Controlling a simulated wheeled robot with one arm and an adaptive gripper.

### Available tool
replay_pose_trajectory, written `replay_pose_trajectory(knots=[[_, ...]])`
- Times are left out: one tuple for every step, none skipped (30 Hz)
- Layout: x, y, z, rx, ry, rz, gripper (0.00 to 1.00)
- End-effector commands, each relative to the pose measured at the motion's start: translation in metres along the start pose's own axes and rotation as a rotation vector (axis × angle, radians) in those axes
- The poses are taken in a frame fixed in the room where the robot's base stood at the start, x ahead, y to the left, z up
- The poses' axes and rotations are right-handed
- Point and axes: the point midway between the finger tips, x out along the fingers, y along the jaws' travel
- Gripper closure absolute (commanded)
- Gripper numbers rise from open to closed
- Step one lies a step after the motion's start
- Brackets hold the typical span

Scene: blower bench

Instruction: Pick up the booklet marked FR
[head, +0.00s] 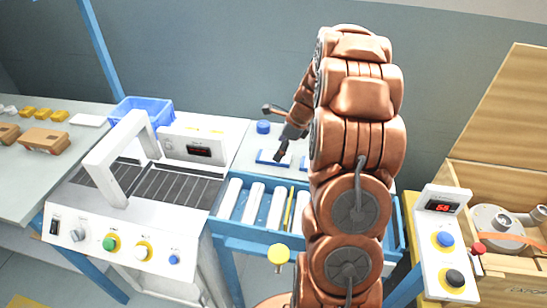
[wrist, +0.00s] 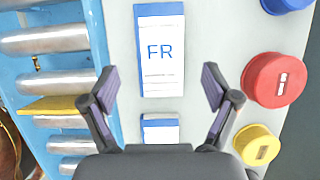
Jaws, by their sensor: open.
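The booklet marked FR (wrist: 160,55) lies flat on a pale surface in the wrist view, white with blue edge bands and blue letters. My gripper (wrist: 160,88) is open and empty, with one finger on each side below the letters. The gap between the fingers is wider than the booklet, and neither finger touches it. In the head view my gripper (head: 283,148) hangs over the pale surface behind the rollers. Blue-and-white pieces (head: 268,158) show beside it there, but I cannot read which is FR.
A smaller blue-and-white piece (wrist: 160,129) lies just below the booklet. Red (wrist: 274,80), yellow (wrist: 256,145) and blue (wrist: 286,4) round items stand to the right. A roller conveyor (wrist: 52,90) with a blue frame runs along the left. A blue bin (head: 143,110) stands further left.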

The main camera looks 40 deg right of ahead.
Motion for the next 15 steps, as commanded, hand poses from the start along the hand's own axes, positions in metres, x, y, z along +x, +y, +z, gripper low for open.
replay_pose_trajectory(knots=[[0.005,0.000,0.001,0.000,0.000,0.002,0.12],[0.009,0.000,0.002,0.000,0.000,0.002,0.12],[0.014,0.000,0.002,-0.001,0.000,0.002,0.12],[0.018,0.000,0.002,-0.001,0.000,0.003,0.12],[0.022,0.000,0.002,-0.001,0.000,0.003,0.12],[0.026,0.000,0.002,-0.001,0.000,0.002,0.12],[0.029,0.000,0.001,-0.001,0.000,0.001,0.12],[0.031,-0.001,0.001,-0.001,0.001,0.000,0.12],[0.033,-0.001,0.001,-0.001,0.001,-0.002,0.12],[0.033,-0.001,0.001,-0.001,0.001,-0.002,0.12],[0.034,-0.001,0.000,-0.001,0.001,-0.002,0.12],[0.033,-0.001,0.000,-0.001,0.001,-0.003,0.12],[0.033,-0.001,0.000,-0.001,0.001,-0.003,0.12],[0.033,-0.001,0.000,-0.001,0.001,-0.003,0.12],[0.033,-0.001,0.000,-0.001,0.001,-0.002,0.12]])
